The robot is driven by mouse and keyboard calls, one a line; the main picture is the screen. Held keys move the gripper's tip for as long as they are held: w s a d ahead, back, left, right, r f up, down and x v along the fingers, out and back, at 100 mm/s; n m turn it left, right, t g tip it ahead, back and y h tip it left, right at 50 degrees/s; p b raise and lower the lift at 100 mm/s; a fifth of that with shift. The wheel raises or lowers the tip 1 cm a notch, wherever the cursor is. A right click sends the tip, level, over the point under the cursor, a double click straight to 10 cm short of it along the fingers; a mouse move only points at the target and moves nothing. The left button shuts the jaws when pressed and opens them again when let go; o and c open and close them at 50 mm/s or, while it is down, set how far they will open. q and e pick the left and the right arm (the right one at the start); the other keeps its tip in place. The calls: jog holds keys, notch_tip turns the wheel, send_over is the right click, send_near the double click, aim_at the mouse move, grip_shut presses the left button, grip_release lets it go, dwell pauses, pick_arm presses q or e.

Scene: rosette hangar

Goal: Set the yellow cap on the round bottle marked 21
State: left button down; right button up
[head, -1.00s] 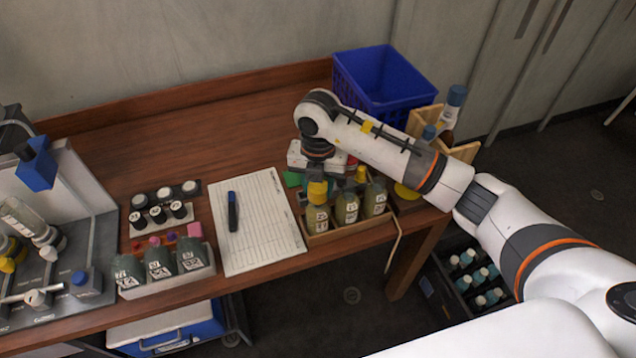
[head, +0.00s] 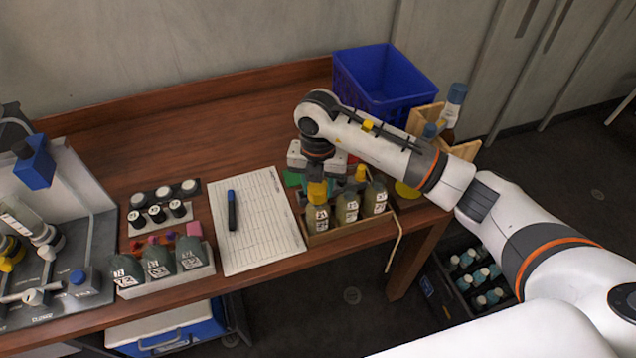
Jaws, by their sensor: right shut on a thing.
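My right gripper (head: 317,174) points down, shut on the yellow cap (head: 317,191), at the left end of a wooden tray (head: 345,232). The cap is directly over the neck of the left olive-green bottle (head: 317,212) in that tray and looks to be touching it; I cannot tell whether it is seated. This bottle's label looks like 21 but is small and blurred. Two similar labelled bottles, the middle one (head: 347,207) and the right one (head: 376,197), stand beside it. My left gripper is not in view.
A paper sheet (head: 260,235) with a dark marker (head: 232,210) lies left of the tray. Further left is a white holder (head: 170,281) with several dark green bottles. A blue crate (head: 385,80) stands behind my right arm. The table's back middle is clear.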

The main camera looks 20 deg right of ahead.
dwell(0.8)
jog(key=o, duration=0.9)
jog(key=shift+o, duration=0.7)
jog(key=shift+o, duration=1.4)
jog(key=shift+r+p, duration=2.4)
jog(key=shift+r, duration=1.35)
